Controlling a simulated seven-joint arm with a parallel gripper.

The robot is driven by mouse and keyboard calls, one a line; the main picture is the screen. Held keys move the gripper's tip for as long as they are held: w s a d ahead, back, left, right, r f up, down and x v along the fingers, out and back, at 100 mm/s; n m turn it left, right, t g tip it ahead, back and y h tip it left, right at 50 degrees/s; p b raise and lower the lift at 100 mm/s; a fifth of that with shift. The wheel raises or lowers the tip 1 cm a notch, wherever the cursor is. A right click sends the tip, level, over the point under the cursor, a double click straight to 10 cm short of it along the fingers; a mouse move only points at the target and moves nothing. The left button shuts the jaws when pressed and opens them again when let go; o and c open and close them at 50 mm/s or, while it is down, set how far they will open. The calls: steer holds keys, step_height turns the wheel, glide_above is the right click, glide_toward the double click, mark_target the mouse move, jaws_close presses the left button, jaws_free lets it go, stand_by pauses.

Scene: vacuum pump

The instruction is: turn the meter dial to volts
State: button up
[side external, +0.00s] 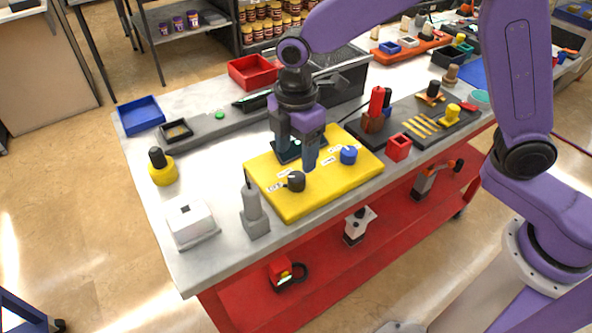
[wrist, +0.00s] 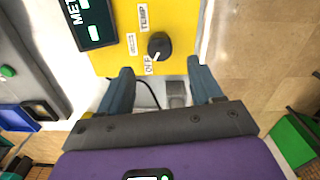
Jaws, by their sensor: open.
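The yellow meter panel (side external: 262,165) lies on the grey workbench and also shows in the wrist view (wrist: 190,20). Its black dial (side external: 296,181) shows in the wrist view (wrist: 159,45) with a white pointer mark toward the OFF label (wrist: 149,65). A TEMP label (wrist: 143,17) and a smaller, unreadable label (wrist: 131,44) lie left of the dial. A dark display (wrist: 90,20) reads "MET", cut off by the frame. My gripper (side external: 297,161) is open and empty above the panel; in the wrist view the dial lies just beyond its fingertips (wrist: 160,68).
A blue knob (side external: 348,155) sits on the panel's right part. A grey bottle-like tool (side external: 254,213) stands at the panel's left front. A white box (side external: 190,222) and yellow jar (side external: 161,170) stand farther left. A red block (side external: 398,147) is close to the right.

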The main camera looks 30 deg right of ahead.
mark_target(296, 177)
steer(key=shift+f, duration=3.2)
steer(key=c, duration=1.1)
